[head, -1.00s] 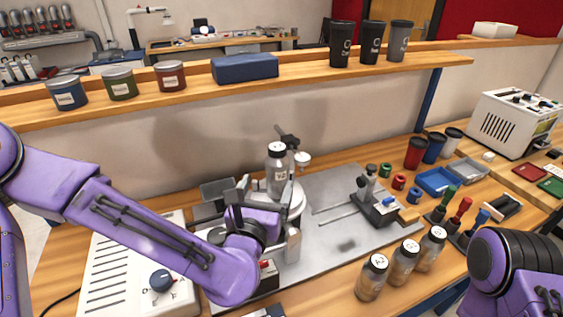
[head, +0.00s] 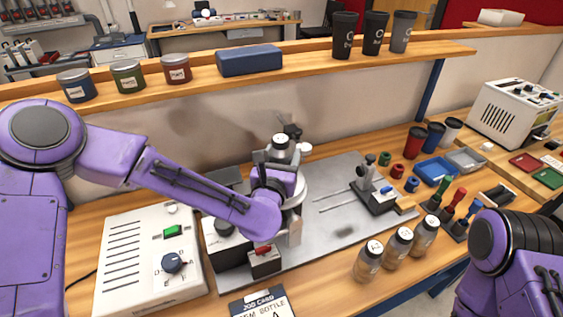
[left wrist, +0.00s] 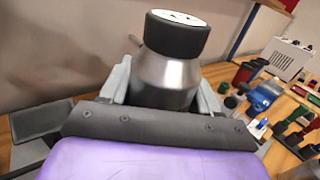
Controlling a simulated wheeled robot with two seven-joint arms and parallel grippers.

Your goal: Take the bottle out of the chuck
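The bottle (head: 281,150) is silver with a black cap and a pale top, and stands upright at the chuck (head: 297,192) of the marking machine. My left gripper (head: 280,160) is around the bottle's body from the front. In the left wrist view the bottle (left wrist: 170,75) is between the two grey fingers, one close on each side. Whether the fingers press on it cannot be told. The bottle's lower part and most of the chuck are hidden behind my gripper. My right arm shows at the lower right, with its gripper out of view.
A white control box (head: 150,262) with a dial stands at the left. A grey plate (head: 340,215) with a slide fixture (head: 374,192) is to the right. Several labelled bottles (head: 397,247) stand at the front. A shelf (head: 210,82) with jars and cups runs above.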

